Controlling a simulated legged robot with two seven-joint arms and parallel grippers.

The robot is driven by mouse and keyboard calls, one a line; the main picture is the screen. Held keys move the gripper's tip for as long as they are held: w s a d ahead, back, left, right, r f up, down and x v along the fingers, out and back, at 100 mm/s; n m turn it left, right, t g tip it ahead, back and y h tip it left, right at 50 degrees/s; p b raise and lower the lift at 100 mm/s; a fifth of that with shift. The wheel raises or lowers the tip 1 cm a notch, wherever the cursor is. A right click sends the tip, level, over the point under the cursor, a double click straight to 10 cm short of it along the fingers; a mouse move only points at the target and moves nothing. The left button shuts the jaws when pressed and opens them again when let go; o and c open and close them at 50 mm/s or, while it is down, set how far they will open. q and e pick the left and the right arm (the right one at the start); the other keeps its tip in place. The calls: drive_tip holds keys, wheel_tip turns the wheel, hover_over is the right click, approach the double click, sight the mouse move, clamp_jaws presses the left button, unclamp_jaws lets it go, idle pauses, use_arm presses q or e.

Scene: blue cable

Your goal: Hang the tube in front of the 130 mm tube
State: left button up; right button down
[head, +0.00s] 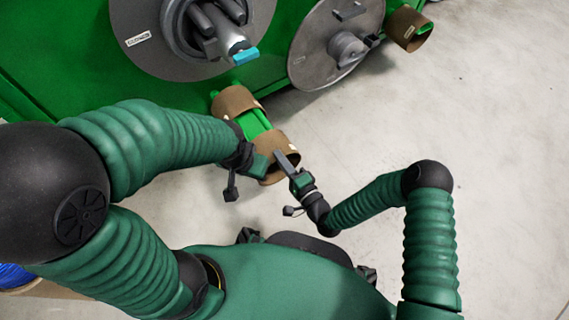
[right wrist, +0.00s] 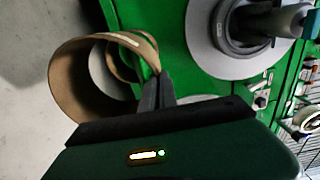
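A brown cardboard tube (head: 279,143) is between my two grippers, at the near end of a green bar (head: 253,123). Another brown tube (head: 235,101) is around the bar, closer to the green machine. I cannot read the size labels or tell whether the bar enters the near tube. My right gripper (head: 281,156) has its fingers at the near tube's rim; in the right wrist view the fingers (right wrist: 158,82) look closed on the wall of this tube (right wrist: 75,80). My left gripper (head: 258,164) is at the tube's left side, its fingertips largely hidden.
The green machine (head: 60,75) fills the back left, with two large grey discs (head: 140,55) (head: 312,50) bearing protruding hubs. Another brown tube (head: 408,27) sits on a green bar at the far right. The concrete floor (head: 480,120) on the right is clear.

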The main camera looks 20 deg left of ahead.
drive_tip(key=shift+b+x, duration=1.6)
drive_tip(key=shift+x, duration=2.3)
drive_tip(key=shift+w+a, duration=0.25)
drive_tip(key=shift+a, duration=0.05)
drive_tip(key=shift+r, duration=0.1)
drive_tip(key=shift+b+x, duration=0.8)
drive_tip(key=shift+x, duration=0.5)
drive_tip(key=shift+f+b, duration=0.45)
drive_tip(key=shift+f, duration=0.1)
drive_tip(key=c, duration=1)
unclamp_jaws()
